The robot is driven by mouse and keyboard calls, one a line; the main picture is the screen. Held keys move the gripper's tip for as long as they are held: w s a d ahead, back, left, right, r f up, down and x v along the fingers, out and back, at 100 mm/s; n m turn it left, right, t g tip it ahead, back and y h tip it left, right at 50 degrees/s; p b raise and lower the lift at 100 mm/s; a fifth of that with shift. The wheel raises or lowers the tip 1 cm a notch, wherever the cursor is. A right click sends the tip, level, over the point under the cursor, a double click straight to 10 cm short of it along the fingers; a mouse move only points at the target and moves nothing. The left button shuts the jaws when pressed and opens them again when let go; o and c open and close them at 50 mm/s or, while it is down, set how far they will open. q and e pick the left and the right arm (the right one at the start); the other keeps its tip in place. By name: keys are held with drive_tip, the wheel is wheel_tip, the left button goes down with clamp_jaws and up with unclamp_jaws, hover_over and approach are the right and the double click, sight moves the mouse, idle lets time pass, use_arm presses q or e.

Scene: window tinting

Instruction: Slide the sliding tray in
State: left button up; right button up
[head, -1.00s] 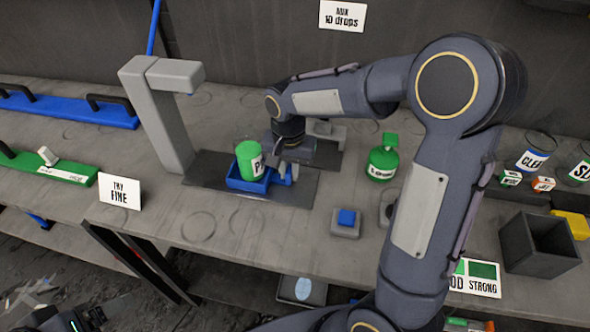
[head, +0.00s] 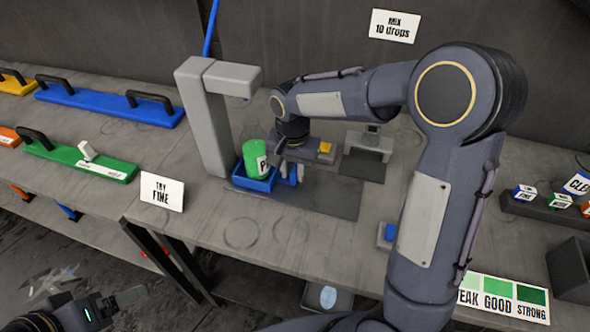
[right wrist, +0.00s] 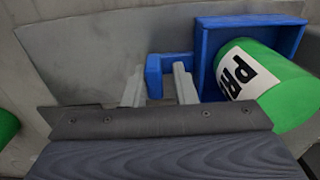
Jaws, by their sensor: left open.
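The sliding tray (head: 250,182) is a small blue open box on a dark track plate, close beside the grey stand's foot. It holds a green labelled cup (head: 254,154), beneath the stand's overhanging arm. The right wrist view shows the tray (right wrist: 203,62), its blue handle (right wrist: 154,76) and the cup (right wrist: 270,85). My right gripper (head: 287,170) is at the handle; its fingers (right wrist: 160,85) straddle the handle's end bar, with a visible gap on one side. My left gripper (head: 118,300) is open and empty at the lower left, away from the table.
The grey stand (head: 205,130) rises behind the tray. The bare track plate (head: 330,203) extends to the right. A "try fine" card (head: 162,192) stands at the front left. Green (head: 75,158) and blue (head: 110,103) handled boards lie left.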

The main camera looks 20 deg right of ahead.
drive_tip(key=shift+o, duration=1.1)
drive_tip(key=shift+w+a, duration=0.1)
wheel_tip(320, 180, up, 8)
drive_tip(key=shift+f, duration=0.1)
